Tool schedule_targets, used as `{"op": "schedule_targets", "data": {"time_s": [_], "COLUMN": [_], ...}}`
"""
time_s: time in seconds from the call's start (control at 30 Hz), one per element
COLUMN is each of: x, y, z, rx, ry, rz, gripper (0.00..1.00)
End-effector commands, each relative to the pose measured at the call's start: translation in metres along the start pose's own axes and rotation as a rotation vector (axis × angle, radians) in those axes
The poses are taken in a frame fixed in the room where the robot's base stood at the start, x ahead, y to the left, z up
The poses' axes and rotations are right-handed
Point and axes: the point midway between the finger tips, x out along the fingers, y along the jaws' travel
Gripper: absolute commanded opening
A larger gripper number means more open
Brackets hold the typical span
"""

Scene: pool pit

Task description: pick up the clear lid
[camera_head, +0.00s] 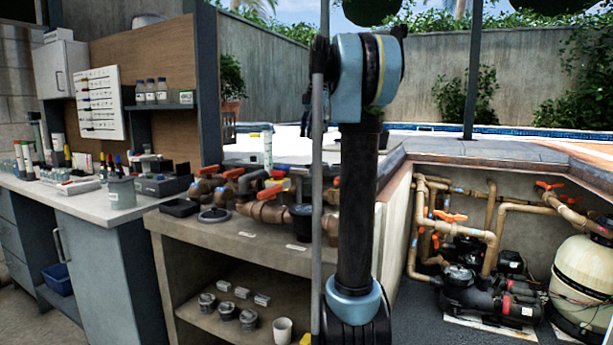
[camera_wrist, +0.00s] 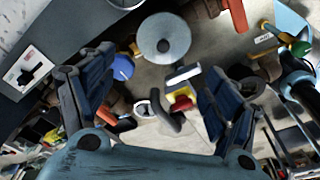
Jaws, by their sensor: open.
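A round, greyish disc with a small hub at its centre, which looks like the clear lid (camera_wrist: 163,38), lies in the upper middle of the wrist view. In the head view, a round lid-like disc (camera_head: 214,214) lies flat near the front of the bench; I cannot tell for certain that it is the same one. My gripper (camera_wrist: 160,72) is open and empty, its two dark blue fingers spread wide. The disc shows beyond the fingertips, apart from them. The gripper itself is not clear in the head view, where my arm covers part of the bench.
Brown pipes with red and orange handles (camera_head: 265,210) stand behind the disc. A black tray (camera_head: 180,207) lies left of it and a dark pot (camera_head: 301,222) right. A grey beaker (camera_head: 122,192) stands on the left counter. The bench's front strip has free room.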

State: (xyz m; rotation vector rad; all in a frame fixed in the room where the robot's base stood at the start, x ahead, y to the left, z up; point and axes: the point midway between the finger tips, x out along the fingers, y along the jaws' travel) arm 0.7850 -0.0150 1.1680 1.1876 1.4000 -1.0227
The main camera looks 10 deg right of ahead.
Motion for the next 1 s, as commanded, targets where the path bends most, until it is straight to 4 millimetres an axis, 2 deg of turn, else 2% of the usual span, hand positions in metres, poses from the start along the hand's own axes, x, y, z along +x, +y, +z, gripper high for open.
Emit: {"op": "schedule_targets", "data": {"time_s": [0.1,0.3,0.57,0.83,1.0], "x": [0.021,0.05,0.064,0.099,0.111], "y": [0.0,-0.001,-0.001,-0.002,-0.002], "z": [-0.001,-0.001,0.001,0.005,0.005], "rx": [-0.001,0.0,0.0,0.0,0.0], "ry": [0.0,0.0,0.0,0.0,0.0], "rz": [0.0,0.0,0.0,0.0,0.0], "gripper": [0.81,0.81,0.81,0.81,0.81]}}
